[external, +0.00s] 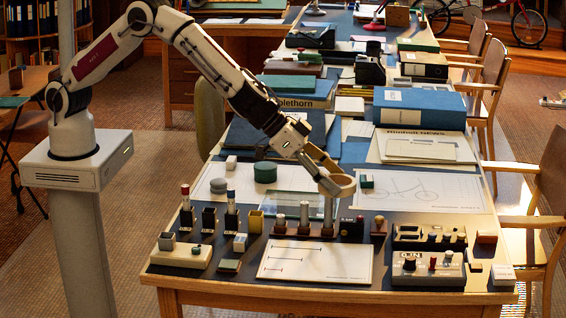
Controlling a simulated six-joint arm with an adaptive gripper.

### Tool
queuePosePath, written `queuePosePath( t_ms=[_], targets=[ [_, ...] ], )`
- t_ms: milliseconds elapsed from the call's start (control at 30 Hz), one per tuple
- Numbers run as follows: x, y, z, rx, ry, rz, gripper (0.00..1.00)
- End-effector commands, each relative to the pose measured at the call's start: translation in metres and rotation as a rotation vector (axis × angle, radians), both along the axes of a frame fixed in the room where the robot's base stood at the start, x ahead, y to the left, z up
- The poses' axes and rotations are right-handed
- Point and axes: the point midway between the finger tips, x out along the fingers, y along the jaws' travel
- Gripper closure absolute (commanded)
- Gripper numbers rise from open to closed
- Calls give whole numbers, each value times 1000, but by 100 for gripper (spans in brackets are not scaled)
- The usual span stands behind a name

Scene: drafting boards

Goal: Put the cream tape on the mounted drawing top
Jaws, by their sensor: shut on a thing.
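My gripper (322,172) is shut on a cream ring that looks like the cream tape (346,187). It holds the tape by its upper left side, above the row of small tools near the table's front. A pale board with thin dark lines (300,270) lies at the front edge, below and left of the tape; it looks like a mounted drawing. A flat sheet with a bicycle drawing (440,192) lies to the right of the tape. I cannot tell for certain which of these is the mounted drawing.
A dark wooden holder with upright metal pieces (300,230) stands just behind the lined board. Grey boxes with knobs (428,268) fill the front right. Blue boxes (420,107) stand farther back.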

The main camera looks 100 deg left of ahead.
Motion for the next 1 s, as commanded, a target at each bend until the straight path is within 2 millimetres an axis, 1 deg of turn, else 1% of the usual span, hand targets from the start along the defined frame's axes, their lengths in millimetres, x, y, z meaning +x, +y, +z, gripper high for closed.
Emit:
queuePosePath(
  t_ms=[33,100,300,400,467,767,1000],
  targets=[
    [-2,-13,0,-1,0,-17,60],
    [-5,-28,0,-1,0,-37,60],
    [-12,-62,0,-2,0,-81,60],
    [-16,-75,-2,-2,2,-98,60],
    [-15,-72,-7,-1,3,-95,60],
    [-15,-72,-25,-2,2,-95,60],
    [-15,-72,-44,-2,2,-94,60]
  ],
)
